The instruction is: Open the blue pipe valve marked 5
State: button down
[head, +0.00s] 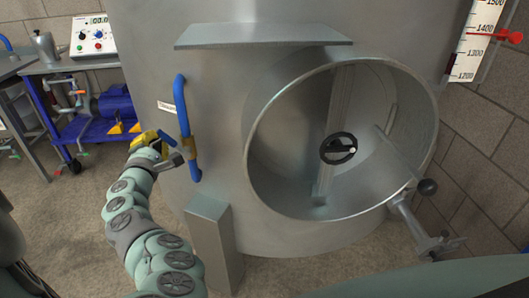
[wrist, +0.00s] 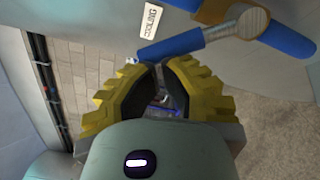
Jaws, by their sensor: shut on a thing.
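A blue pipe (head: 182,110) runs upright on the front of the steel tank, with a brass-coloured valve body (head: 190,148) low on it. In the wrist view the blue pipe (wrist: 290,35) crosses the top, with the brass body (wrist: 213,10) and a round grey hub on it. My gripper (head: 150,139), with yellow ridged fingers, is at the lever left of the pipe. Its fingertips (wrist: 157,66) are shut on the blue grip. I see no number 5.
A white label reading "COOLING" (wrist: 151,22) sits beside the pipe. The tank (head: 225,95) has an open round manway (head: 262,180) to the right and a leg (head: 215,245) below. A blue trolley (head: 95,130) and a control box (head: 92,36) stand at left.

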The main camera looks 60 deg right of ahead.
jog(key=shift+s+d+r+m, duration=0.35)
jog(key=shift+s+d+m, duration=0.05)
jog(key=shift+m, duration=0.4)
jog(key=shift+s+d+r+m, duration=0.3)
jog(key=shift+s+d+m, duration=0.1)
jog(key=shift+m, duration=0.4)
dwell(1.4)
jog(key=shift+s+d+r+m+b, duration=0.25)
jog(key=shift+s+m, duration=0.1)
jog(key=shift+m, duration=0.4)
jog(key=shift+s+d+r+m+b, duration=0.1)
jog(key=shift+s+d+r+m, duration=0.2)
jog(key=shift+m, duration=0.45)
dwell(3.4)
